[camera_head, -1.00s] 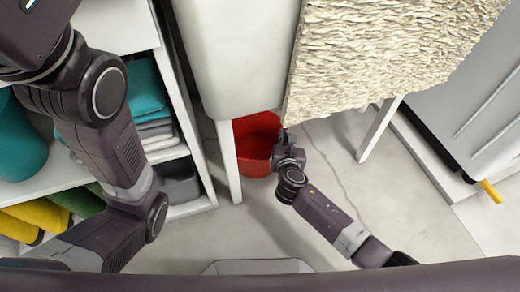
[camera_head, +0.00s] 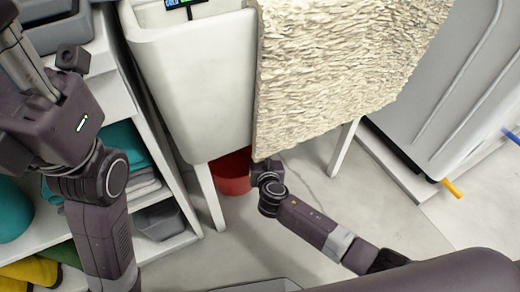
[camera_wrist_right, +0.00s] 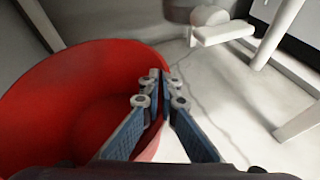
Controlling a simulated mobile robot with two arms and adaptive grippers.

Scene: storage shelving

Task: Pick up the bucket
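The red bucket (camera_head: 232,173) stands on the floor under the white sink. The sink and the textured panel hide its upper part in the head view. It also shows in the right wrist view (camera_wrist_right: 60,95), open side up and empty as far as I see. My right gripper (camera_wrist_right: 160,84) is at the bucket's right rim, one finger inside and one outside. Its fingertips are close together and pinch the wall. In the head view its fingers are hidden under the panel. My left gripper (camera_head: 28,62) is raised at the upper left, far from the bucket; its fingertips are not clear.
The white sink (camera_head: 195,90) and the shaggy cream panel (camera_head: 340,70) hang above the bucket. White legs (camera_head: 209,195) stand beside it. Shelves (camera_head: 165,250) with towels and bins are at left. A grey-white appliance (camera_head: 440,90) is at right. The floor in front is clear.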

